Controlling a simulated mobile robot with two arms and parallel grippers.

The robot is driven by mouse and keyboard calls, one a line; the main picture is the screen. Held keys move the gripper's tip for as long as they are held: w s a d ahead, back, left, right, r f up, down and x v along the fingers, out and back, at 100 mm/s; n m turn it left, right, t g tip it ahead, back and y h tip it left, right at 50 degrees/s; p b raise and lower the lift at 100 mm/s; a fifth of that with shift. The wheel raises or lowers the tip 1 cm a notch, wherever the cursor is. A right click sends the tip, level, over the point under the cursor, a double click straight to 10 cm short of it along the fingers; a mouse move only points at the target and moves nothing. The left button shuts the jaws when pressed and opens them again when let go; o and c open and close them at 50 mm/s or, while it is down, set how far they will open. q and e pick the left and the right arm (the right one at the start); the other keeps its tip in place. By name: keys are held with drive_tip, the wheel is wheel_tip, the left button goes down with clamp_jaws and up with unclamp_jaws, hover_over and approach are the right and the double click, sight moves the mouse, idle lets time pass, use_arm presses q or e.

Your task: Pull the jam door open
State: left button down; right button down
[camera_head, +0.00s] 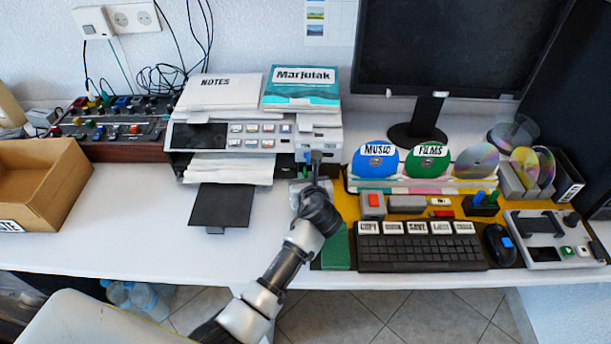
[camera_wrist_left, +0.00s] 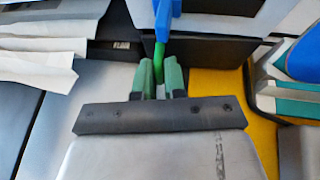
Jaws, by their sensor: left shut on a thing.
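The white printer (camera_head: 255,140) stands at the back centre of the desk, with paper in its front. Its jam door carries no readable label; a dark panel (camera_wrist_left: 210,52) low on the printer's right side may be it, and I cannot tell how far it is open. My left gripper (camera_head: 314,168) is at the printer's right front. In the left wrist view its green fingertips (camera_wrist_left: 160,80) are shut on the lower end of a blue and green handle (camera_wrist_left: 163,25) in front of the dark panel. My right gripper is not in view.
A black output tray (camera_head: 221,206) juts forward left of my arm. Music (camera_head: 375,162) and Films (camera_head: 427,161) discs stand in a rack at right, behind a keyboard (camera_head: 420,253). A cardboard box (camera_head: 50,180) is far left. The desk between box and tray is clear.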

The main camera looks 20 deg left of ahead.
use_arm(q)
drive_tip(key=shift+s+d+r+n+g+y+p, duration=0.1)
drive_tip(key=shift+s+d+n+g+y+p, duration=0.25)
drive_tip(key=shift+s+d+p, duration=0.2)
drive_tip(key=shift+s+d+n+y, duration=0.2)
drive_tip(key=shift+n+y, duration=0.15)
drive_tip(key=shift+n, duration=0.1)
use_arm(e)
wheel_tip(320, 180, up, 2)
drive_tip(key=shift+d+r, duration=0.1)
use_arm(q)
drive_tip(key=c, duration=1.5)
unclamp_jaws()
drive_tip(key=shift+w, duration=0.1)
